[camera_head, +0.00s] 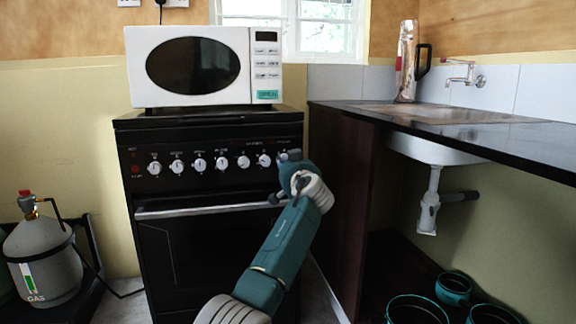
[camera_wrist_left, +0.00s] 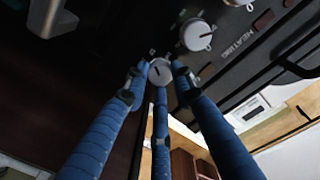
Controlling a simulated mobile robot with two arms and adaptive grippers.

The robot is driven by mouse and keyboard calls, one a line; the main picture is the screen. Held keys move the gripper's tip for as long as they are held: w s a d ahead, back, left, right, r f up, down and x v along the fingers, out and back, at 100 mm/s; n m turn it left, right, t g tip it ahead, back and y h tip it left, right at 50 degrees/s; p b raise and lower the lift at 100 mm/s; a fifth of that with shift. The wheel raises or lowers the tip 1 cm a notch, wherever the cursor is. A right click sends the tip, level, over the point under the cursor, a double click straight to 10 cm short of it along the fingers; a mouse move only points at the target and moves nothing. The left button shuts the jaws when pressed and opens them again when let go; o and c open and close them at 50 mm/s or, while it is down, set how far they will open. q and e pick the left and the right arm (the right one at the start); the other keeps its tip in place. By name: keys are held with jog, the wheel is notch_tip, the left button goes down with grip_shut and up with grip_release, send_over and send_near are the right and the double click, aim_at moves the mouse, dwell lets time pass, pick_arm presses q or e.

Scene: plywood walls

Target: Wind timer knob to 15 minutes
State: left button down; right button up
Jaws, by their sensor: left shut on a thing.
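The black stove (camera_head: 215,215) has a row of white round knobs (camera_head: 221,163) on its front panel. My left gripper (camera_head: 289,160) is at the right end of this row and hides the knob there in the head view. In the left wrist view, a white knob (camera_wrist_left: 160,70) sits between the tips of the blue fingers (camera_wrist_left: 158,78) of my left gripper, which is shut on it. I take it to be the timer knob, but its markings are too small to read. My right gripper is in neither view.
The oven door handle (camera_head: 200,210) runs just below the knobs. A white microwave (camera_head: 255,65) stands on the stove. A dark counter (camera_head: 340,108) with a sink is close on the right. A gas bottle (camera_head: 42,255) stands at the left, and dark pots (camera_head: 453,285) are under the counter.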

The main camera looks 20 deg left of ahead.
pick_arm(q)
jog(key=shift+a+f, duration=0.1)
jog(key=shift+f, duration=0.4)
jog(key=c, duration=1.4)
grip_release()
jog(key=shift+c, duration=0.2)
jog(key=shift+r, duration=0.2)
jog(key=shift+s+r, duration=0.1)
jog(key=v, duration=1.2)
